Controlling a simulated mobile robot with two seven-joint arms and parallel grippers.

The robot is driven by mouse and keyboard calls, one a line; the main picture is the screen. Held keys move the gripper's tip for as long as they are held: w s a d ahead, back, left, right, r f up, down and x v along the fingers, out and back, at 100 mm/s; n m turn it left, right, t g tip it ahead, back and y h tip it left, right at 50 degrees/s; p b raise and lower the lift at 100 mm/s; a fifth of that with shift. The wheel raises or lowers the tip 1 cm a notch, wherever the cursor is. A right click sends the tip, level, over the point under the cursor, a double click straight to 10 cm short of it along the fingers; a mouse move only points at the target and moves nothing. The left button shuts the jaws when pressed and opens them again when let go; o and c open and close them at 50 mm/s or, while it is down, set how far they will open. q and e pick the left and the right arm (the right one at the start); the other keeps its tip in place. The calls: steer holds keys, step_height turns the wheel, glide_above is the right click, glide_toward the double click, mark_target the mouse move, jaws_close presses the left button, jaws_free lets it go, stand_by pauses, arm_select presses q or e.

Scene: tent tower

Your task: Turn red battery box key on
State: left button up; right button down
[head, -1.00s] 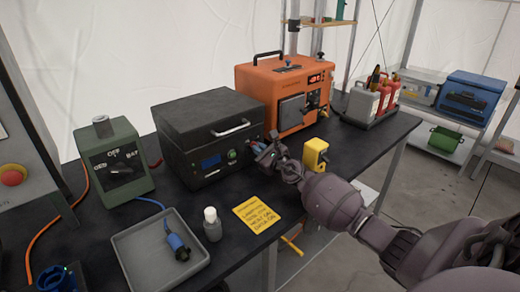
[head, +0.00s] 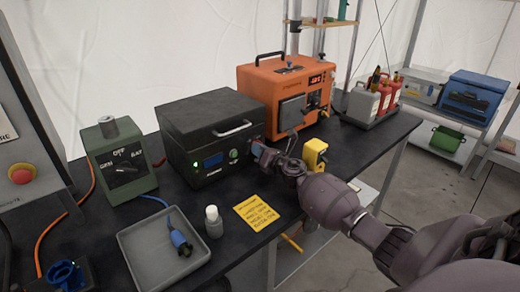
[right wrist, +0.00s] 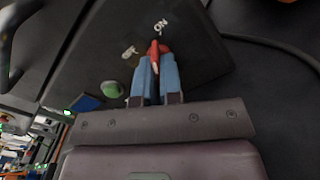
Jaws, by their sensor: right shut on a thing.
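The black battery box (head: 212,120) stands on the dark table, with a small screen, a green button (right wrist: 113,90) and a lit green light on its front. The red key (right wrist: 155,48) is on the box front in the right wrist view. Its tip points toward the white ON label; a second label, hard to read, is to its left. My right gripper (right wrist: 157,72) is shut on the key, with one blue finger on each side. In the head view my right gripper (head: 262,152) is at the box's right front, and the key is hidden. My left gripper is not in view.
An orange box (head: 290,95) stands behind the black box, and a yellow device (head: 314,155) is near my right wrist. A green switch box (head: 120,160), grey tray (head: 135,262), white-capped bottle (head: 213,222) and yellow note (head: 257,212) are on the left and front.

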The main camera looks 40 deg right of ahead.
steer(key=shift+r+m, duration=0.2)
steer(key=shift+m, duration=1.3)
steer(key=c, duration=1.4)
jaws_free()
steer(key=shift+o, duration=0.6)
steer(key=shift+f, duration=0.1)
steer(key=shift+n, duration=0.3)
